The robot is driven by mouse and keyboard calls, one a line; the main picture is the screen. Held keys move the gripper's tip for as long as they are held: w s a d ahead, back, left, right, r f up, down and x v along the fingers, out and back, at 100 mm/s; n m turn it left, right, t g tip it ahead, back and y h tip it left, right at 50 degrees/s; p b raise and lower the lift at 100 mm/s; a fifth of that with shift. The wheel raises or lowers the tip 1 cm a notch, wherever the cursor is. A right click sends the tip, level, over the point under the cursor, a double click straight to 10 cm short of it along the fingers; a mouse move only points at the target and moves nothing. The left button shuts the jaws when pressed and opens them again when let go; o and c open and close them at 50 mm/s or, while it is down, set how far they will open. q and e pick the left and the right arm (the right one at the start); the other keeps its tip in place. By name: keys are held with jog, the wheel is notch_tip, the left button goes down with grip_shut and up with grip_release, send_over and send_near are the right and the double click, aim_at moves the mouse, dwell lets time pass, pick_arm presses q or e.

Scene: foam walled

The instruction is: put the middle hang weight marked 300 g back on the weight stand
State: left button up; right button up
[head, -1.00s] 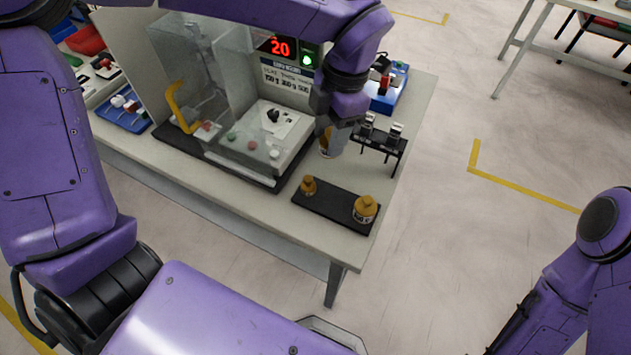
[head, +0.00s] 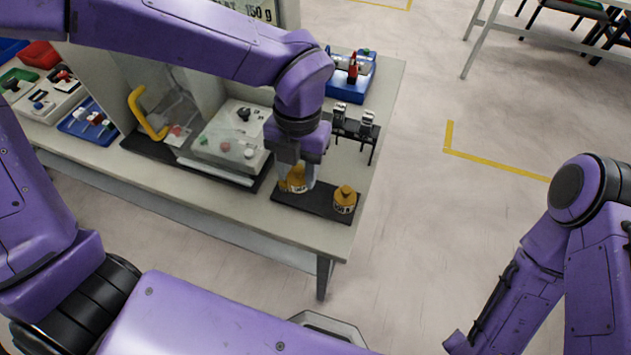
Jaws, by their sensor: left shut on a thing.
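My left gripper (head: 296,177) is shut on a brass hang weight (head: 297,183) over the middle of the black weight stand (head: 320,208). The weight is upright between the fingers, which partly cover it. I cannot tell whether its bottom touches the stand. A larger brass weight (head: 344,200) with a pale label stands at the stand's right end. A bit of orange at the held weight's left edge appears to be the smaller weight, mostly hidden. The labels are too small to read surely. My right arm is at the lower right; its gripper is not visible.
A balance (head: 228,140) with a clear shield and yellow handle (head: 145,113) stands left of the stand. A black rack (head: 355,130) with silver pieces is close behind the stand. A blue tray (head: 350,80) lies farther back. The table's front edge (head: 290,236) is near.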

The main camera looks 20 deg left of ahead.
pick_arm(q)
jog(key=w+f, duration=0.1)
jog(key=w+d+f, duration=0.1)
jog(key=d+f, duration=0.1)
jog(key=f, duration=0.1)
jog(key=shift+w+f, duration=0.1)
jog(key=shift+w, duration=0.3)
notch_tip(320, 180, down, 4)
jog(key=shift+w+d+r+p, duration=0.1)
jog(key=shift+r+p, duration=0.15)
jog(key=shift+p, duration=0.15)
jog(key=shift+f, duration=0.1)
jog(key=shift+f, duration=0.15)
jog(key=o, duration=1)
